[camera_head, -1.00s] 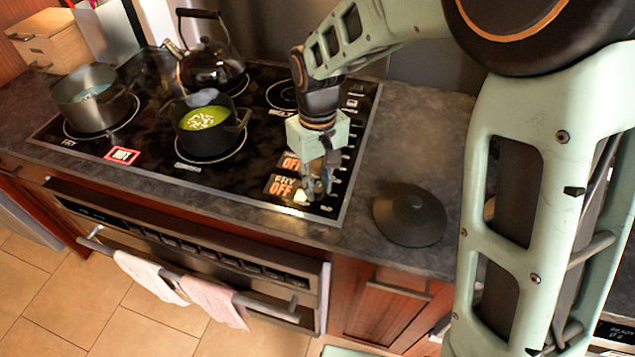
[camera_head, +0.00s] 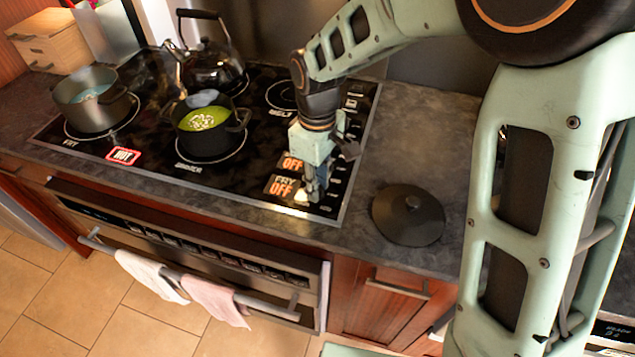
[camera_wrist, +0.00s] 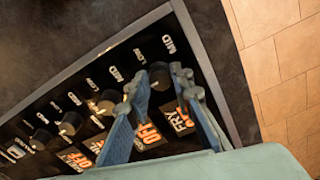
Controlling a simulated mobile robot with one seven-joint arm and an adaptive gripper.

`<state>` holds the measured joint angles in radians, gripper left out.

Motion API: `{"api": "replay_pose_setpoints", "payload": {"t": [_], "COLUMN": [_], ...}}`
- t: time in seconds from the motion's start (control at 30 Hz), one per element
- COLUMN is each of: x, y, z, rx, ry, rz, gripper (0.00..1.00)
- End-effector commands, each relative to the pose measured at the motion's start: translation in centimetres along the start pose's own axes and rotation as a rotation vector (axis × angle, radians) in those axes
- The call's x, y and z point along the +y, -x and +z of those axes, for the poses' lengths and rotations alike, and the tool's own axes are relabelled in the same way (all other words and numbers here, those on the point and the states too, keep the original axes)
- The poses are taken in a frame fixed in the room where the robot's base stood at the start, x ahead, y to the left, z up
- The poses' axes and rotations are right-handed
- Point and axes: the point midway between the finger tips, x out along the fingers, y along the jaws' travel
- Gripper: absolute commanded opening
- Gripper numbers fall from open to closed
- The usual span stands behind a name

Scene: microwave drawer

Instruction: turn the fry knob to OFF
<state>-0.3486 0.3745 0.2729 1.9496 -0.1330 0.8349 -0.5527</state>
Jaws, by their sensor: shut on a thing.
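The fry knob (camera_wrist: 160,74) is a dark round knob at the front right corner of the cooktop, and it shows in the wrist view between my fingertips. My gripper (camera_head: 316,192) points down over that corner, and in the wrist view its blue fingers (camera_wrist: 163,80) are shut on the knob from both sides. The label next to it (camera_head: 281,187) reads "FRY OFF" in white and orange. In the head view my fingers hide most of the knob.
More knobs (camera_wrist: 71,123) and "OFF" labels line up beside it. A black pot with green soup (camera_head: 207,142), a grey pot (camera_head: 92,112) and a kettle (camera_head: 210,68) stand on the cooktop. A dark lid (camera_head: 408,218) lies on the counter at right.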

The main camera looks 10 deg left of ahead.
Motion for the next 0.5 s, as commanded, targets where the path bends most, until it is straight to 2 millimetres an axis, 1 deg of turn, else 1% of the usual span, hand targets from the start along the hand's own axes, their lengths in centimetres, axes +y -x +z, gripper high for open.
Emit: {"api": "replay_pose_setpoints", "payload": {"t": [0.27, 0.3, 0.43, 0.5], "x": [0.05, 0.05, 0.03, 0.03], "y": [0.07, 0.07, 0.05, 0.04], "z": [-0.07, -0.07, -0.05, -0.04], "rx": [0.002, 0.002, 0.001, 0.001], "ry": [0.002, 0.002, 0.001, 0.001], "rz": [0.002, 0.002, 0.002, 0.001], "gripper": [0.00, 0.24, 0.38, 0.38]}}
